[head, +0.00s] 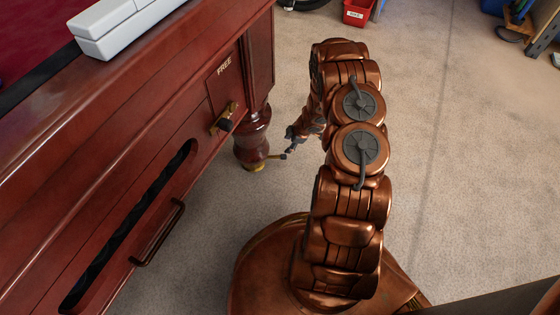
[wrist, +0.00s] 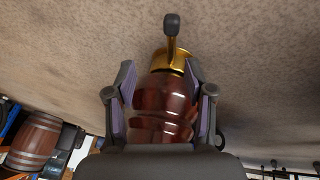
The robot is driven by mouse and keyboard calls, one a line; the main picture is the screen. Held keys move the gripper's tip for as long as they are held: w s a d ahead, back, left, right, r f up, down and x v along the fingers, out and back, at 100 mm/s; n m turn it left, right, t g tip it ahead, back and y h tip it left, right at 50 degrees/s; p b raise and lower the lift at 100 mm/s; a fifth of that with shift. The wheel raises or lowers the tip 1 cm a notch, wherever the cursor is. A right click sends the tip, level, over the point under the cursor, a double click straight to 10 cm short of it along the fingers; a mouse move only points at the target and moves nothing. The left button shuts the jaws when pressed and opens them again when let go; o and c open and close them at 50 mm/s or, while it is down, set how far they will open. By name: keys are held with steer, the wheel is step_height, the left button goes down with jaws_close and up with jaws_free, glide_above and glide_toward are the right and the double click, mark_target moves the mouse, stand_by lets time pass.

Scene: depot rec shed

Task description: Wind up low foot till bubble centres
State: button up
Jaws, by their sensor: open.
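The leg ends in a brass foot (head: 255,164) with a small crank and a dark knob (head: 284,156). A pale grey bar, apparently the level (head: 120,24), lies on the table's rail; I cannot make out a bubble. My gripper (head: 292,142) is open beside the leg, close to the crank. In the wrist view, my open gripper (wrist: 158,72) has the leg (wrist: 160,105) showing between its fingers, with the brass foot (wrist: 174,60) and crank knob (wrist: 172,22) beyond the fingertips. Contact cannot be told.
A brass fitting with a black knob (head: 224,124) sticks out below a "FREE" label on the table side. A long slot and a handle (head: 160,238) are nearer. A red bin (head: 357,12) stands far back. A barrel (wrist: 35,140) shows in the wrist view.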

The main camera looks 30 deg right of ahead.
mark_target(279, 157)
steer(key=shift+y, duration=0.3)
steer(key=b+x, duration=0.1)
steer(key=x, duration=0.2)
steer(key=s+b+x, duration=0.1)
steer(key=x, duration=0.1)
steer(key=b+x, duration=0.1)
steer(key=x, duration=0.2)
steer(key=shift+s+a+f, duration=0.25)
steer(key=shift+a+f, duration=0.15)
steer(key=shift+f, duration=0.1)
steer(key=shift+w+a+f, duration=0.1)
steer(key=shift+w+f, duration=0.2)
steer(key=shift+f, duration=0.2)
jaws_close()
